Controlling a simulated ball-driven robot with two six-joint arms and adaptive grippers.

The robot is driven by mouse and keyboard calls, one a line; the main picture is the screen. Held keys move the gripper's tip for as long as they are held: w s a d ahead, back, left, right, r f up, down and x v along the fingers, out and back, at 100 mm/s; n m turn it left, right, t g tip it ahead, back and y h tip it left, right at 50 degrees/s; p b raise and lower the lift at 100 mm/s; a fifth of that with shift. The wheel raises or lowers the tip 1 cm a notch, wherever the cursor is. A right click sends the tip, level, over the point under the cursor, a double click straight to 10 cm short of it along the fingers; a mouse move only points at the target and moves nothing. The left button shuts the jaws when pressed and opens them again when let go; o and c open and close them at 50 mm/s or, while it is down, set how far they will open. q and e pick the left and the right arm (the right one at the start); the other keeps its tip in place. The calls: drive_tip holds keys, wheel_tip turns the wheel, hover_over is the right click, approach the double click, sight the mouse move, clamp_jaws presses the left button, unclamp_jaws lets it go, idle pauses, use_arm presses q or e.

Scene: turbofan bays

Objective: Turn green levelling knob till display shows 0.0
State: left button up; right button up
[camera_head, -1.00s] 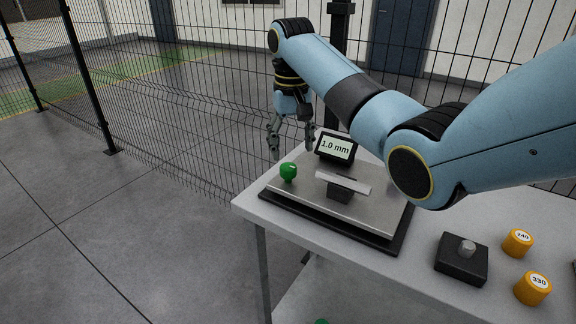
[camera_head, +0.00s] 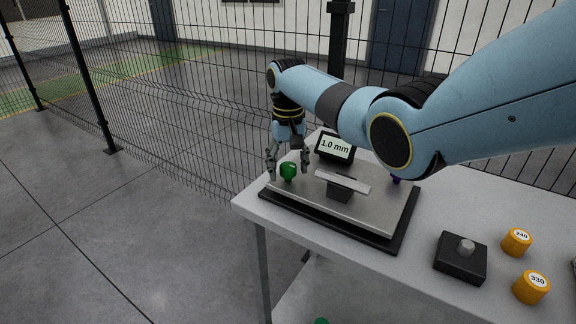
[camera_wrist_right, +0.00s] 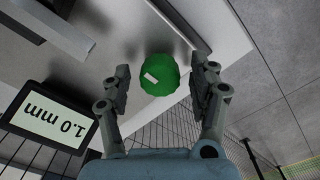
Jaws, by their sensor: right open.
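The green levelling knob (camera_head: 288,172) stands at the left corner of a grey metal plate (camera_head: 350,214). The display (camera_head: 335,147) at the back of the plate reads 1.0 mm; it also shows in the right wrist view (camera_wrist_right: 52,117). My right gripper (camera_head: 287,170) is open and points down at the knob, with one finger on each side. In the right wrist view the knob (camera_wrist_right: 160,76) lies between and just beyond the fingertips of my right gripper (camera_wrist_right: 163,82), with gaps on both sides. My left gripper is not in view.
A raised bar (camera_head: 343,181) sits mid-plate, right of the knob. A black block with a grey peg (camera_head: 461,258) and orange weights marked 240 (camera_head: 516,242) and 330 (camera_head: 531,287) stand on the table (camera_head: 300,230). A wire fence (camera_head: 180,120) runs behind.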

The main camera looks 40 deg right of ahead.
drive_tip(key=c, duration=1.2)
drive_tip(key=shift+o, duration=0.2)
drive_tip(key=n+p, duration=0.1)
drive_tip(key=n, duration=0.1)
drive_tip(key=shift+r+n+p, duration=0.15)
drive_tip(key=shift+n+p, duration=0.15)
drive_tip(key=shift+n, duration=0.1)
drive_tip(key=n+p, duration=0.1)
drive_tip(key=n, duration=0.1)
drive_tip(key=shift+n, duration=0.3)
drive_tip(key=n, duration=0.2)
drive_tip(key=shift+n+p, duration=0.35)
drive_tip(key=shift+n, duration=0.05)
drive_tip(key=shift+w+n+p, duration=0.1)
drive_tip(key=shift+n+p, duration=0.2)
drive_tip(key=shift+n, duration=1.5)
